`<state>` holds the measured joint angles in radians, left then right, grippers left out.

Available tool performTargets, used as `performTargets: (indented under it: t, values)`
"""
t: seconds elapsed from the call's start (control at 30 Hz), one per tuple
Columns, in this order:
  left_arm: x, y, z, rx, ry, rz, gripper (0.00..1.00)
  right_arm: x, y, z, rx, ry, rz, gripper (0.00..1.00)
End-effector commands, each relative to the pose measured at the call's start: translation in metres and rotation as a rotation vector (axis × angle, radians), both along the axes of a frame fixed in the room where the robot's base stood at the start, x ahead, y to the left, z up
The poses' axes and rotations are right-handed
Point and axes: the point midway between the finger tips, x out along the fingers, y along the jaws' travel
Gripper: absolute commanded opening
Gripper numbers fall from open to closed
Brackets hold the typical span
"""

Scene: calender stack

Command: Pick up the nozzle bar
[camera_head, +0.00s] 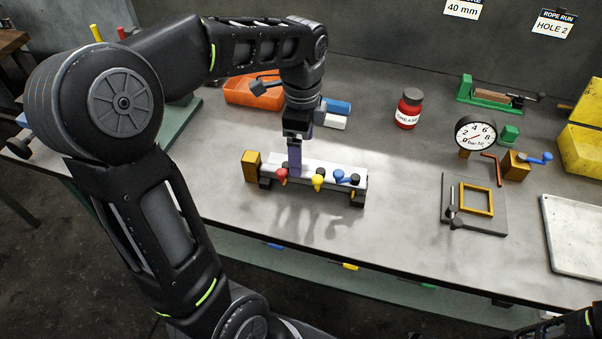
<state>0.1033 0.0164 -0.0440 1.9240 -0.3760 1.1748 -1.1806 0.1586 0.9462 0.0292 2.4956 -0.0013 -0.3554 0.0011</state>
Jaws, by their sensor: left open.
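The nozzle bar (341,173) is a silver bar with red, yellow and blue taps along its front. It lies on dark supports on the grey bench, near the bench's front edge in the head view. My left gripper (294,165) points down at the left half of the bar, just behind the red tap. Its fingers are open and overlap the bar in the picture; I cannot tell whether they touch it. They hide a small part of the bar. Of my right arm only a part shows at the bottom right corner; its gripper is out of view.
An ochre block (251,166) stands at the bar's left end. An orange tray (250,92) and blue and white blocks (336,112) lie behind. A red grease jar (408,110), a dial gauge (475,134) and a fixture plate (486,220) stand to the right.

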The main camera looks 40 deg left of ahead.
Motion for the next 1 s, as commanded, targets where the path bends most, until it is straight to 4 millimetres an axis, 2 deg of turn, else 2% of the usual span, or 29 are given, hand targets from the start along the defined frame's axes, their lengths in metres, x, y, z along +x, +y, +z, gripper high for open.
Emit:
performTargets:
  t: [0.33, 0.6, 0.7, 1.0]
  values:
    - [0.0, 0.0, -0.005, 0.0, 0.001, -0.001, 0.89, 0.0, 0.0, 0.001, 0.0, 0.0, 0.0, 0.0]
    - [-0.001, -0.002, -0.042, -0.001, 0.004, -0.002, 0.89, 0.0, 0.0, 0.006, 0.0, 0.0, 0.0, 0.0]
    - [0.0, -0.001, -0.051, 0.0, 0.001, -0.001, 0.89, 0.0, 0.0, 0.007, 0.0, 0.0, 0.0, 0.0]
    - [0.0, -0.001, -0.052, 0.0, -0.001, -0.001, 0.89, 0.0, 0.0, 0.007, 0.0, 0.0, 0.0, 0.0]
